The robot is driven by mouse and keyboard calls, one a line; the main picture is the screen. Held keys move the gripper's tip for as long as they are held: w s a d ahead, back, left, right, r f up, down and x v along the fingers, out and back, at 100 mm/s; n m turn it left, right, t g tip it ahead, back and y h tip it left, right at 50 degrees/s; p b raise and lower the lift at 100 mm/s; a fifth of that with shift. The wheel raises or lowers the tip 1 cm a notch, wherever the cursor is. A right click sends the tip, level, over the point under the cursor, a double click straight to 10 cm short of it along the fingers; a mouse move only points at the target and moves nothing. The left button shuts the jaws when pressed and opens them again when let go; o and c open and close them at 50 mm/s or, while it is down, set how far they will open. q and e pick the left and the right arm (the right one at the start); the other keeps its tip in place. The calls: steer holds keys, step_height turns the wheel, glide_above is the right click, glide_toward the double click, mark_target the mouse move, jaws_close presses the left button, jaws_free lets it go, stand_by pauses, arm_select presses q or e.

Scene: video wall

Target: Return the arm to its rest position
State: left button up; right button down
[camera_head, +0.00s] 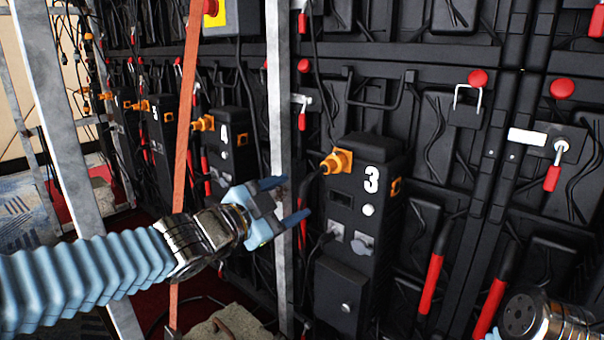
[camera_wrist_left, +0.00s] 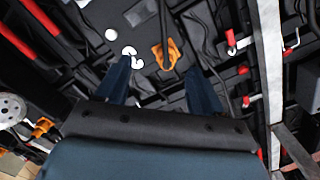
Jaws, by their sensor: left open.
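My left arm comes in from the left in the head view, with a light blue ribbed sleeve. My left gripper (camera_head: 292,202) is open, its two blue fingers pointing right toward the black box marked 3 (camera_head: 358,215). Nothing shows between the fingers. In the left wrist view the open left gripper (camera_wrist_left: 165,80) has the orange connector (camera_wrist_left: 166,54) beyond its fingers, apart from them. The same orange connector (camera_head: 337,161) is plugged into the upper left of box 3 in the head view. Part of my right arm shows at the lower right; its gripper is not visible.
A grey metal post (camera_head: 280,120) stands right behind the left gripper. An orange strap (camera_head: 184,150) and a slanted grey beam (camera_head: 55,110) stand further left. Box 4 (camera_head: 230,150) is behind the post. Red-handled levers (camera_head: 431,282) hang on the black wall at right.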

arm_select(q)
step_height(320, 180, down, 27)
steer(key=w+a+n+g+y+p, duration=0.1)
steer(key=n+g+y+p, duration=0.35)
steer(key=n, duration=0.35)
steer(key=s+a+f+n+g+y+p, duration=0.1)
steer(key=s+f+n+g+p, duration=0.3)
steer(key=s+f, duration=1.7)
steer(key=s+a+n+g, duration=0.1)
steer(key=n+g, duration=0.3)
steer(key=n, duration=0.1)
steer(key=shift+s+a+f+g+y+p, duration=0.15)
steer(key=shift+a+f+g+y+p, duration=0.1)
steer(key=shift+a+g+y+p, duration=0.15)
steer(key=shift+c, duration=0.3)
